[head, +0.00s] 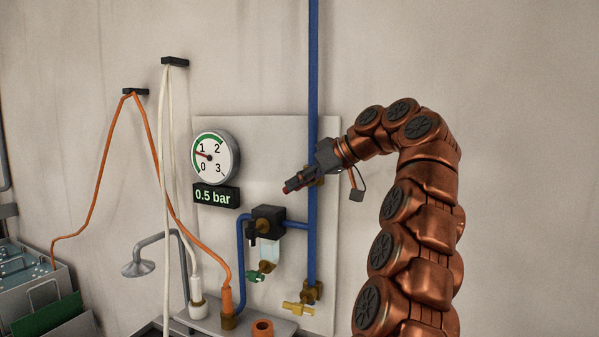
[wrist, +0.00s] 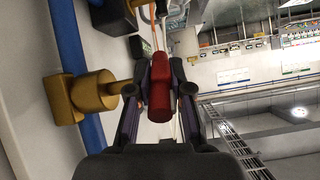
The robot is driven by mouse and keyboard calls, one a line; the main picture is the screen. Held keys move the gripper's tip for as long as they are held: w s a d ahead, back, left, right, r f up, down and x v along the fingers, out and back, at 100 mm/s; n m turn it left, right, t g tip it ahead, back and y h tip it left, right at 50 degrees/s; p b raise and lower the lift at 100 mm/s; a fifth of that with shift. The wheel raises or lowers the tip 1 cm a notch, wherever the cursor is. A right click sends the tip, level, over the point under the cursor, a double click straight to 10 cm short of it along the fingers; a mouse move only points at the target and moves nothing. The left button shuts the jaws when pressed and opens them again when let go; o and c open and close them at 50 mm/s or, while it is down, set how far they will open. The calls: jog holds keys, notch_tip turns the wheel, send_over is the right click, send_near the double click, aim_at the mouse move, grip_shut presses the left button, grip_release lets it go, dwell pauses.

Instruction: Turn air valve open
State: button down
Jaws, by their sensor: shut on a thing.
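The air valve is a brass body (wrist: 92,92) on a blue pipe (wrist: 70,50), seen at the left of the wrist view. A red handle (wrist: 159,90) lies between my fingers there. My gripper (head: 288,187) is shut on the red handle, in front of the pipe in the head view. Only a red bit of the handle shows at my fingertips in the head view, and my gripper hides most of the valve. The gauge (head: 215,157) needle points left, between 0 and 1. The display below (head: 215,196) reads 0.5 bar.
Below the gauge is a black-topped filter unit (head: 267,218) with blue pipes. A second brass valve (head: 298,309) sits low on the pipe. An orange hose (head: 105,160) and white hose (head: 165,130) hang at the left. The wall at the right is bare.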

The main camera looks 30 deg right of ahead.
jog(key=shift+g+p, duration=0.3)
jog(key=shift+p, duration=0.2)
jog(key=c, duration=1.1)
grip_release()
jog(key=shift+f+b, duration=0.1)
jog(key=shift+b, duration=0.25)
jog(key=t+b, duration=0.1)
jog(key=b, duration=0.1)
jog(key=shift+f+b, duration=0.3)
jog(key=t+y+b, duration=0.2)
jog(key=b, duration=0.1)
jog(key=shift+s+r+t, duration=0.1)
jog(key=shift+r+t, duration=0.15)
jog(key=shift+t, duration=0.15)
jog(key=shift+t+y+b, duration=0.7)
jog(key=shift+t+b, duration=0.5)
